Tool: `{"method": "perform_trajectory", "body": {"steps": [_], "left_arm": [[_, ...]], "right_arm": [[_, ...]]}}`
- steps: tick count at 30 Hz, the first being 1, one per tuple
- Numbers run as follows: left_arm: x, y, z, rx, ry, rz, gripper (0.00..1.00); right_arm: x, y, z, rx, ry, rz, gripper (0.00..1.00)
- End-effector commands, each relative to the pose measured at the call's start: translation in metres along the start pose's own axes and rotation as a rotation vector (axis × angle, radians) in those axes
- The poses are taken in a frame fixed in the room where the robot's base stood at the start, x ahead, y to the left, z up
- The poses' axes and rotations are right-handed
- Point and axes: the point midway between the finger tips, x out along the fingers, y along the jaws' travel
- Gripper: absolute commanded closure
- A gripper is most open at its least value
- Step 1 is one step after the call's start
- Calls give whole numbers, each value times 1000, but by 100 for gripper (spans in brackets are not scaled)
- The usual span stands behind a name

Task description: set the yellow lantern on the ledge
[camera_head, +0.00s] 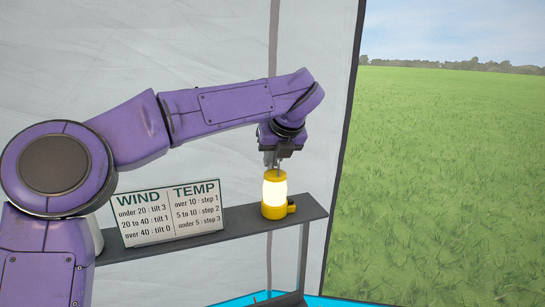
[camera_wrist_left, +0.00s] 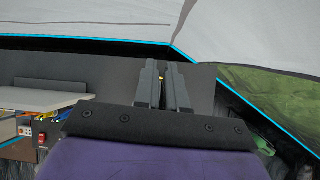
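The yellow lantern (camera_head: 274,195) is upright and glowing, with its base at the right part of the dark grey ledge (camera_head: 240,227). It looks to be resting on the ledge. My left gripper (camera_head: 279,163) points down from above at the lantern's top. Its fingers are close together, with a bit of yellow between them in the left wrist view (camera_wrist_left: 162,82), so it looks shut on the lantern's top. Most of the lantern is hidden in that view. My right gripper is not in view.
A white WIND and TEMP sign (camera_head: 170,212) stands on the ledge left of the lantern. The tent wall (camera_head: 220,50) is behind. The left wrist view shows a pale board (camera_wrist_left: 40,98) and a box with coloured wires (camera_wrist_left: 45,128) at left.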

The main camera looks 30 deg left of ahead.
Motion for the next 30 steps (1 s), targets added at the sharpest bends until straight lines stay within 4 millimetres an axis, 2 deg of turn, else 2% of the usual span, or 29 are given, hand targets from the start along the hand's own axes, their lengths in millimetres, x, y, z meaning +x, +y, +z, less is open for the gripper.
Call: {"method": "perform_trajectory", "body": {"steps": [1, 2, 10, 13, 17, 24, 27, 30], "left_arm": [[0, 0, 0, 0, 0, 0, 74], [0, 0, 0, 1, 0, 0, 65], [-1, 0, 0, 0, 0, 0, 65], [-7, 0, 0, -1, -1, 0, 65], [-34, -1, -1, -2, -4, -3, 65], [-95, -1, 0, -2, -2, -1, 65], [-111, 0, 1, -1, -2, 0, 65], [-119, 0, 0, -1, 0, 0, 65]], "right_arm": [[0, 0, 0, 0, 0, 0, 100], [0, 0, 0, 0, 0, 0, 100], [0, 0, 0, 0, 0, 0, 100], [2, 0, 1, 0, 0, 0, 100], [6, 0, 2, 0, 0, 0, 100], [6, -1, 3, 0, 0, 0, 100], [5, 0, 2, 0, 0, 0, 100], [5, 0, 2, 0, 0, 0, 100]]}}
